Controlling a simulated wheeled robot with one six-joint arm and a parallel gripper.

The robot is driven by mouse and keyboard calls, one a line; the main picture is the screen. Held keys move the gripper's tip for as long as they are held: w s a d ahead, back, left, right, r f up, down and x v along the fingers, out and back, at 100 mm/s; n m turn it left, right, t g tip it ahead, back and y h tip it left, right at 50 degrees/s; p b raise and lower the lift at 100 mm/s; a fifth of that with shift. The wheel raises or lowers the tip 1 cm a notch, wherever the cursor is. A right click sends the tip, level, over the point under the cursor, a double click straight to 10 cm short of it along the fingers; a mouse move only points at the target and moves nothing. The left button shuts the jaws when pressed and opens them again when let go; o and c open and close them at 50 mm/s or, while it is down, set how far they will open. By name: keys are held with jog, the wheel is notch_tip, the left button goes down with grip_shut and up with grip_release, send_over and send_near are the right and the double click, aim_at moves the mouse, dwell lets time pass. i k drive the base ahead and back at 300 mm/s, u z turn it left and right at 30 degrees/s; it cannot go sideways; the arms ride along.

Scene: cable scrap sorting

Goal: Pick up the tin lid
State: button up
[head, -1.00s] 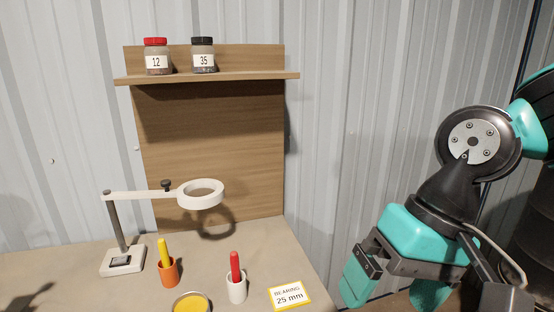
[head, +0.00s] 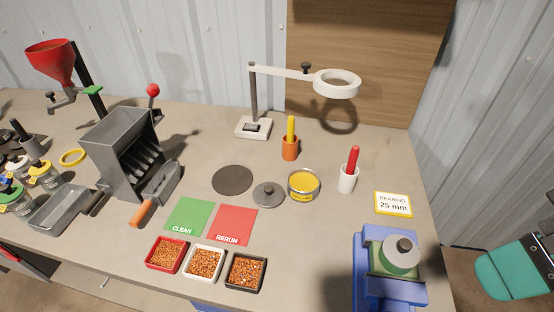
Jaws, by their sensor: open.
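The tin lid (head: 268,194) is a small grey metal disc with a round knob on top. It lies flat on the bench in the head view, just left of the open tin (head: 303,185) with yellow contents. Only a teal part of my gripper (head: 515,270) shows at the right edge, far to the right of the lid and beyond the bench. It holds nothing that I can see. The rest of it is out of frame.
A dark round disc (head: 232,180) lies left of the lid. Green (head: 187,217) and red (head: 232,225) mats lie in front of it. A magnifier (head: 337,84) stands behind.

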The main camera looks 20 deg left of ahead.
aim_at(267, 195)
jog(key=u, duration=1.3)
jog(key=k, duration=0.1)
jog(key=z, duration=0.4)
